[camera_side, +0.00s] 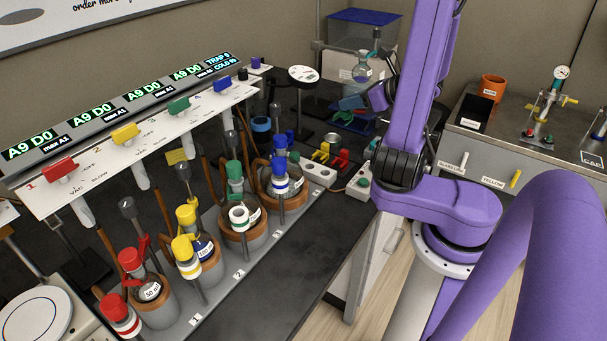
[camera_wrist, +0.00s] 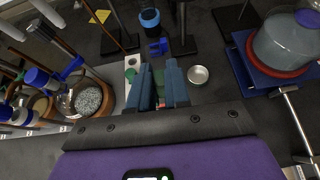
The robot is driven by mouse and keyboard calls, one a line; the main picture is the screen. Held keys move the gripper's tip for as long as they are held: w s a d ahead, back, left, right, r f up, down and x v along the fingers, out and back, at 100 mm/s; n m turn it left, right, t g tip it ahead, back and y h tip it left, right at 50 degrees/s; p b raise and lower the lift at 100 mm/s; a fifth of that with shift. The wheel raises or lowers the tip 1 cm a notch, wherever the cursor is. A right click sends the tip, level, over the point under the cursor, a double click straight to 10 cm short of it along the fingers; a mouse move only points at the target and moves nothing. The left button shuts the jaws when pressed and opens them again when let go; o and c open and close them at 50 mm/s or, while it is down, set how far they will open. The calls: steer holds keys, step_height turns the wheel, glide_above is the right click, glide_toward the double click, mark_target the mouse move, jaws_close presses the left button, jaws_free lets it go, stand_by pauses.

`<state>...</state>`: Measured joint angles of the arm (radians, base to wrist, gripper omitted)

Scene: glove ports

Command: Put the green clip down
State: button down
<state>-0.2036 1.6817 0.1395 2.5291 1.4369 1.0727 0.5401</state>
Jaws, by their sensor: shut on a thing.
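My gripper (camera_wrist: 160,68) is shut on the green clip (camera_wrist: 160,89), which shows as a small green patch between the two blue-grey fingers in the wrist view. The fingers hide most of the clip. A yellow clip (camera_side: 321,153) and a red clip (camera_side: 341,162) lie at the strip. A blue clip (camera_wrist: 157,47) lies beyond my fingertips in the wrist view.
Flasks with coloured caps stand in a row of heating wells (camera_side: 243,232) on the left, under a valve panel (camera_side: 130,135). A round metal dish (camera_wrist: 198,75) is right of my fingers. A large glass vessel (camera_wrist: 285,45) stands farther right. The front bench strip is clear.

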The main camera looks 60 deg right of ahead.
steer(key=d+r+m+g+h, duration=0.1)
steer(key=d+r+m+h, duration=0.3)
steer(key=r, duration=0.3)
steer(key=d+r+m+g+h, duration=0.2)
steer(key=d+r+m+h, duration=0.15)
steer(key=r, duration=0.35)
steer(key=w+a+n+t+y, duration=0.2)
steer(key=w+a+n+y, duration=0.25)
steer(key=a, duration=0.85)
steer(key=w+a+n+t+y, duration=0.1)
steer(key=w+a+n+y, duration=0.3)
steer(key=a, duration=0.9)
steer(key=shift+w+r, duration=0.5)
steer(key=shift+r, duration=1.95)
steer(key=s+d+n+y, duration=0.2)
steer(key=s+d, duration=0.8)
steer(key=d, duration=0.4)
step_height(320, 180, down, 21)
steer(key=shift+w, duration=0.2)
